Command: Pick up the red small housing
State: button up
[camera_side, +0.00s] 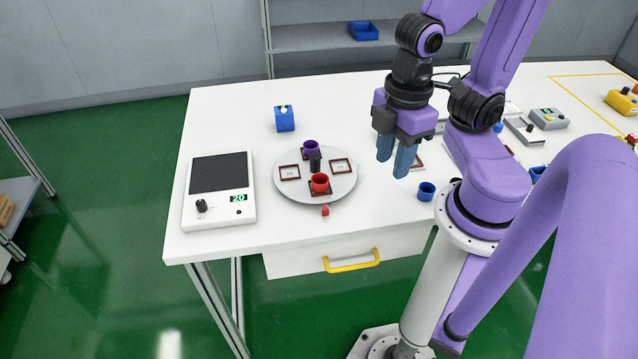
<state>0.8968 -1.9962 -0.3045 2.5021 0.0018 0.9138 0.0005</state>
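The red small housing (320,183) is a small red cup. It stands upright in the front square nest of the round grey turntable (288,193). My gripper (394,163) hangs above the table to the right of the turntable, with its blue fingers pointing down. The fingers are apart with nothing between them. It does not touch the red housing.
A purple cup (310,147) sits at the turntable's back, with a dark post (315,162) at its centre. A blue cup (427,191) stands right. A white device (218,218) reading 20 is left. A small red piece (325,211) lies in front.

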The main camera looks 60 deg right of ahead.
jog(key=o, duration=0.6)
jog(key=shift+w, duration=0.1)
jog(key=w+a+f+n+h, duration=0.4)
jog(key=w+a+h, duration=0.3)
jog(key=w, duration=0.3)
jog(key=n+t+h, duration=0.2)
jog(key=n+h, duration=0.2)
jog(key=h, duration=0.3)
send_near(323, 177)
jog(key=x, duration=0.7)
jog(key=shift+r, duration=0.1)
